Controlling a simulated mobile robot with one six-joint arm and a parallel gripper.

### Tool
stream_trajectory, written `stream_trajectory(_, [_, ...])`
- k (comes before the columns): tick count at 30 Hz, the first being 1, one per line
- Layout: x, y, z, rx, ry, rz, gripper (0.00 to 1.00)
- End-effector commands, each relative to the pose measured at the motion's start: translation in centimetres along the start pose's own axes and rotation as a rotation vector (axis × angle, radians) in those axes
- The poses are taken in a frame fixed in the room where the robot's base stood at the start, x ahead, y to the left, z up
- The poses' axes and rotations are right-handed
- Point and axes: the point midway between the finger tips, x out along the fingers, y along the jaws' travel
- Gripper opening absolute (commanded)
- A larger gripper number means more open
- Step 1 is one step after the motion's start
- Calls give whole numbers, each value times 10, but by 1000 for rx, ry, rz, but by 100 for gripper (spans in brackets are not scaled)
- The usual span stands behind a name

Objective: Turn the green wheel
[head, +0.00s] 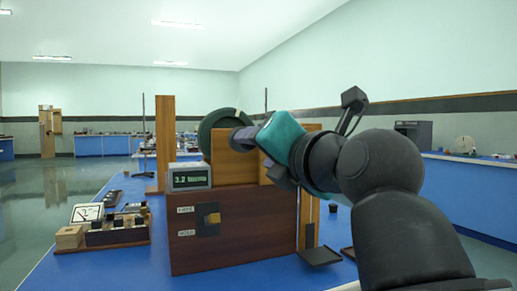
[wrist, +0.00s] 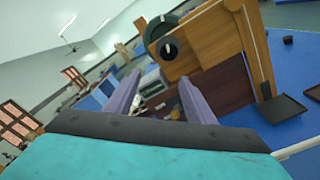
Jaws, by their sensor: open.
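The green wheel (head: 207,128) is a dark green disc with a pale mark near its top. It stands upright at the top of a wooden panel (head: 228,165) above a dark brown box. The panel and my gripper hide part of it in the head view. In the wrist view the wheel (wrist: 153,31) is beyond the fingertips, toward the top, with a dark round knob (wrist: 168,48) just below it. My gripper (head: 258,157) is in front of the panel. In the wrist view its two fingers (wrist: 160,78) are apart with nothing between them.
The brown box (head: 240,232) has a switch plate and a small display (head: 190,177) beside the panel. A wooden post (head: 165,140) stands to its left. Small instruments (head: 117,232) sit at the left of the blue bench. Black trays (head: 320,256) lie at the right.

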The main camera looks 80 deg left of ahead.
Motion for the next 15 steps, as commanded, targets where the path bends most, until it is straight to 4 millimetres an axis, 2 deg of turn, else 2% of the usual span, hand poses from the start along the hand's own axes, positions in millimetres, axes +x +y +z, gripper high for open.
stream_trajectory(15, [-52,2,1,0,0,-1,50])
